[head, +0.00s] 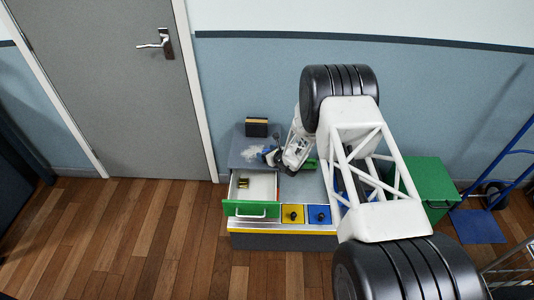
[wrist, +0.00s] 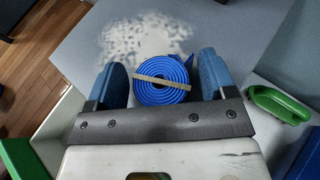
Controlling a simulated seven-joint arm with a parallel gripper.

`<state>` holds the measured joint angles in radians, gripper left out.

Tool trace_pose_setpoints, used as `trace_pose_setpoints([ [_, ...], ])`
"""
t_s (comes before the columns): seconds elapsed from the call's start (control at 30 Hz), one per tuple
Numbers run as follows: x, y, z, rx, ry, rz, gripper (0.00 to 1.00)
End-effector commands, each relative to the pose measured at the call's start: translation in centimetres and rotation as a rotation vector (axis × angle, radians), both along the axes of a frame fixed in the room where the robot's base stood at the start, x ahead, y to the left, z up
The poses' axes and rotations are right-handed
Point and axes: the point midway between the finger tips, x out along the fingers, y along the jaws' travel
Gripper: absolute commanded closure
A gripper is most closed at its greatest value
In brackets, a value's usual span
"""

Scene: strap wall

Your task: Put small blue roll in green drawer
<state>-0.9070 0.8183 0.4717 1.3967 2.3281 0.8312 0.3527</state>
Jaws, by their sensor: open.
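The small blue roll (wrist: 150,93) lies on the grey top, its spiral side facing the wrist camera, with a pale band across it. My gripper (wrist: 161,68) is open, with one blue finger on each side of the roll; there are gaps between the fingers and the roll. In the head view my gripper (head: 271,157) is low over the cabinet top, and the roll cannot be made out clearly there. The green drawer (head: 240,209) is pulled open at the cabinet's front left, below and in front of my gripper. A small dark and yellow item (head: 243,183) is inside it.
Yellow (head: 293,220) and blue (head: 319,222) drawer sections with dark knobs are right of the green drawer. A black box (head: 257,127) stands at the top's back. A green object (wrist: 283,104) is right of my gripper. A green bin (head: 432,180) and blue hand truck (head: 510,150) stand right.

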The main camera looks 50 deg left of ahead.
Motion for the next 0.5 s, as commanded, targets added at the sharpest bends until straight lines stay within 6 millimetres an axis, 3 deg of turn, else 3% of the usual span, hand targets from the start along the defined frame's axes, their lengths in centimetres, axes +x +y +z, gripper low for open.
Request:
trace_pose_setpoints([
  [0.27, 0.0, -0.4, 0.5, 0.000, 0.000, 0.000, 0.23],
  [0.5, -0.1, -2.1, 1.2, -0.001, 0.000, -0.001, 0.23],
])
